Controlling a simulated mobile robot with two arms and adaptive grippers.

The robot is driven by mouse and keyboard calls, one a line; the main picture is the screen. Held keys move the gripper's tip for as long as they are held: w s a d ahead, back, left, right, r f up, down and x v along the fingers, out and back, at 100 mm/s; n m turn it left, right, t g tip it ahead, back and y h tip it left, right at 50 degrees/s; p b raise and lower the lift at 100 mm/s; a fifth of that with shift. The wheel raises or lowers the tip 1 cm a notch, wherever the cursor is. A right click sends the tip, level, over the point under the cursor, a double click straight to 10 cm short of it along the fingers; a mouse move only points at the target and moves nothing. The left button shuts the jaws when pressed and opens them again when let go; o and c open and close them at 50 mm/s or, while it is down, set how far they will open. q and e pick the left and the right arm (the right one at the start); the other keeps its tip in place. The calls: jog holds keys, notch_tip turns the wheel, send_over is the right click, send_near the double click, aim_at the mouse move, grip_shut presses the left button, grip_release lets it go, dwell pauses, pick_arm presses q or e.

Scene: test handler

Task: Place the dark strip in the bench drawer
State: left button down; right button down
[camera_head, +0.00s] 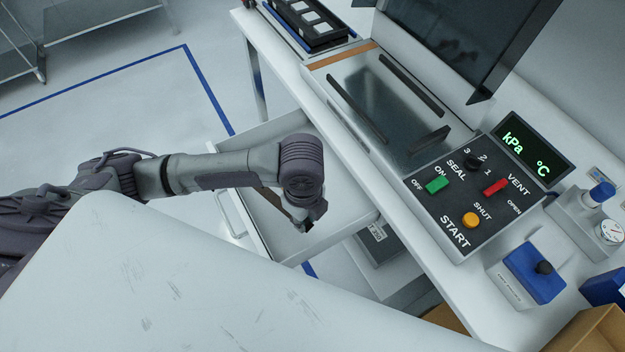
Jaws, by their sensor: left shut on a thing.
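The bench drawer (348,226) is pulled out from the white bench and stands open. My left gripper (304,227) points down inside the drawer's outline and is shut. A dark strip (271,198) shows beside and partly behind the gripper, held in it; the wrist hides part of it. I cannot tell whether the strip touches the drawer floor. My right gripper is not in view.
A metal plate (385,75) with several dark bars lies on the bench. Beside it is a control panel (467,190) with switches and a display (528,148). A black tray (308,25) stands at the bench's far end. A blue box (534,270) is at right.

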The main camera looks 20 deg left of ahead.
pick_arm(q)
jog(key=m, duration=0.3)
jog(key=shift+w+d+f, duration=0.1)
jog(key=shift+d, duration=0.15)
jog(key=shift+w+d+f+m, duration=0.1)
jog(key=shift+w+d+m, duration=0.05)
jog(key=shift+m, duration=0.15)
send_over(329, 200)
jog(key=s, duration=0.2)
jog(key=f, duration=0.6)
jog(key=shift+w+d+f+p, duration=0.2)
jog(key=shift+d+f+p, duration=0.1)
jog(key=shift+f+p, duration=0.1)
notch_tip(329, 200, down, 4)
jog(key=shift+r+p, duration=0.1)
jog(key=shift+p, duration=0.25)
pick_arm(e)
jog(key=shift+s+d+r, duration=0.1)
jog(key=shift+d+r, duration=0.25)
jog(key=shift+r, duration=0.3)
pick_arm(q)
jog(key=shift+f, duration=0.2)
jog(key=shift+f, duration=0.15)
jog(key=c, duration=1)
grip_release()
